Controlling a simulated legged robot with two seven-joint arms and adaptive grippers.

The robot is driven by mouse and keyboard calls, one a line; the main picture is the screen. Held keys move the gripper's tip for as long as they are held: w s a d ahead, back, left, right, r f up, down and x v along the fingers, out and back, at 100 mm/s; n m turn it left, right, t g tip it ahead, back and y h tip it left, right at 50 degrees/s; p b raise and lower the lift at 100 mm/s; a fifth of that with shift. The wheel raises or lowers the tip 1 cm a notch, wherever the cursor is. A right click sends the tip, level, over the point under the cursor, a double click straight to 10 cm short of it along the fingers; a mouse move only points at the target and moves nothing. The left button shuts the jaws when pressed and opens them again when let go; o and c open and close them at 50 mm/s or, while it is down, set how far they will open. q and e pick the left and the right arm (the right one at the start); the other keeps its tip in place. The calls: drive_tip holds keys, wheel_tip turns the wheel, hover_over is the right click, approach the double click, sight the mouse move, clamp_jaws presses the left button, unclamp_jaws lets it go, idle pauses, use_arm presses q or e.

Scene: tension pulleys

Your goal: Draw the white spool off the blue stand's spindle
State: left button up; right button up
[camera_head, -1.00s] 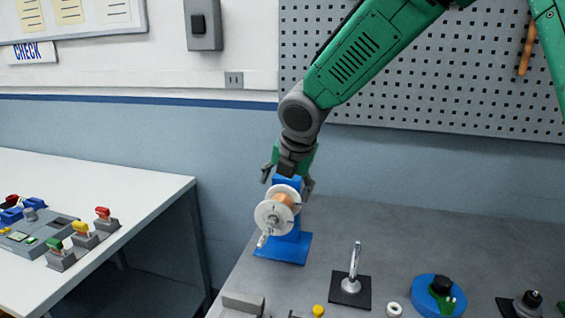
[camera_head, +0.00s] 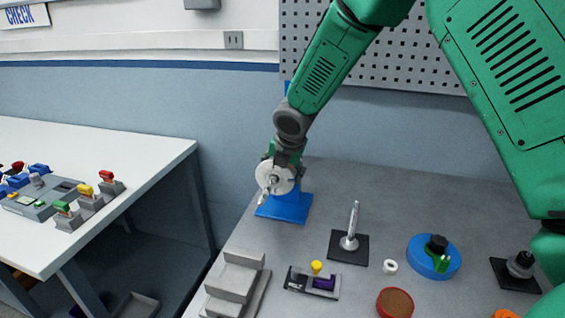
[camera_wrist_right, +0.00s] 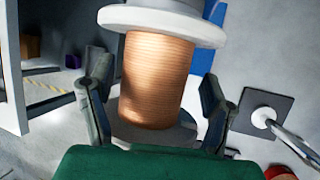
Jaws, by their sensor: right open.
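The white spool (camera_head: 272,177) is on the spindle of the blue stand (camera_head: 287,209), its white flange facing me and a metal spindle end (camera_head: 265,192) jutting out in front. In the right wrist view its copper-coloured winding (camera_wrist_right: 155,78) lies between two white flanges. My right gripper (camera_head: 284,158) comes down onto the spool from above and behind the front flange. In the right wrist view its two fingers stand open on either side of the winding, with gaps showing. Part of the blue stand (camera_wrist_right: 213,40) shows behind. My left gripper is not in view.
A grey stepped block (camera_head: 238,278), a small white ring (camera_head: 390,266) and a blue disc (camera_head: 434,258) lie nearer me. A white table (camera_head: 110,150) with switches is at left.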

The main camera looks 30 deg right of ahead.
sight(275, 178)
drive_tip(key=shift+w+a+f, duration=0.1)
drive_tip(key=shift+f, duration=0.05)
drive_tip(key=shift+a, duration=0.2)
drive_tip(key=shift+a+r, duration=0.2)
drive_tip(key=shift+a, duration=0.25)
drive_tip(key=c, duration=1.7)
drive_tip(key=shift+d, duration=0.25)
clamp_jaws()
drive_tip(key=shift+d+f, duration=0.1)
drive_tip(key=shift+f, duration=0.05)
drive_tip(key=shift+s+a, duration=0.45)
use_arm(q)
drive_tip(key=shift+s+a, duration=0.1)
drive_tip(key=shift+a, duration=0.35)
use_arm(e)
drive_tip(key=shift+a, duration=0.1)
drive_tip(key=shift+s+a+f, duration=0.15)
drive_tip(key=shift+s+a, duration=0.75)
drive_tip(key=shift+s, duration=0.05)
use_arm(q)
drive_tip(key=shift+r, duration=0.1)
